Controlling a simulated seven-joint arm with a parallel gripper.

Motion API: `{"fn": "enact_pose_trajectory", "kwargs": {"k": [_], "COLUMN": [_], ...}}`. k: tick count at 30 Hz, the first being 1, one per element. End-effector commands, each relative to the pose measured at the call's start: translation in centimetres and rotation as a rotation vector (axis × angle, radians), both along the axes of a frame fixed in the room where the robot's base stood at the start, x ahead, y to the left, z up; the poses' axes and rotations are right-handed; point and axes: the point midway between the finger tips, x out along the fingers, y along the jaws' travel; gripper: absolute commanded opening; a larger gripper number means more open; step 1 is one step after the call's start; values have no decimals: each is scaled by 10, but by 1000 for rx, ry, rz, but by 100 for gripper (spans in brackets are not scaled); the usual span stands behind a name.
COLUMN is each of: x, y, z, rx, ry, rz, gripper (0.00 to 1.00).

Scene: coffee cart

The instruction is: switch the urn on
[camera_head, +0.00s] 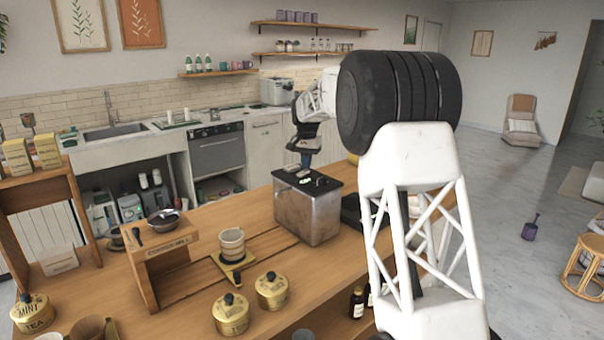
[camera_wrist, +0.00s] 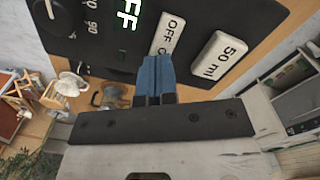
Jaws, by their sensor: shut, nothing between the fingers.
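The urn (camera_head: 308,212) is a steel box with a black control top on the wooden counter. In the wrist view its black panel (camera_wrist: 90,45) fills the upper part, with a green display (camera_wrist: 129,14) reading OFF. A white rocker switch (camera_wrist: 168,33) marked OFF lies beside a white 50 ml button (camera_wrist: 216,57). A round knob (camera_wrist: 44,10) is at the upper left. My gripper (camera_wrist: 155,70) is shut and empty, its blue fingertips by the rocker's near end. I cannot tell whether they touch it. In the head view my gripper (camera_head: 304,160) is above the urn's far edge.
A white cup (camera_head: 231,243) stands left of the urn, near a small wooden stand (camera_head: 165,248). Gold tins (camera_head: 231,314) stand at the counter's front. A dark object (camera_head: 357,212) lies right of the urn, partly behind my arm.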

Motion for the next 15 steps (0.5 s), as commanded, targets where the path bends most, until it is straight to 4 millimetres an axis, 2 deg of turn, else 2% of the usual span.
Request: {"fn": "enact_pose_trajectory", "kwargs": {"k": [15], "x": [0], "y": [0], "z": [-5], "rx": [0], "ry": [0], "rz": [0], "gripper": [0]}}
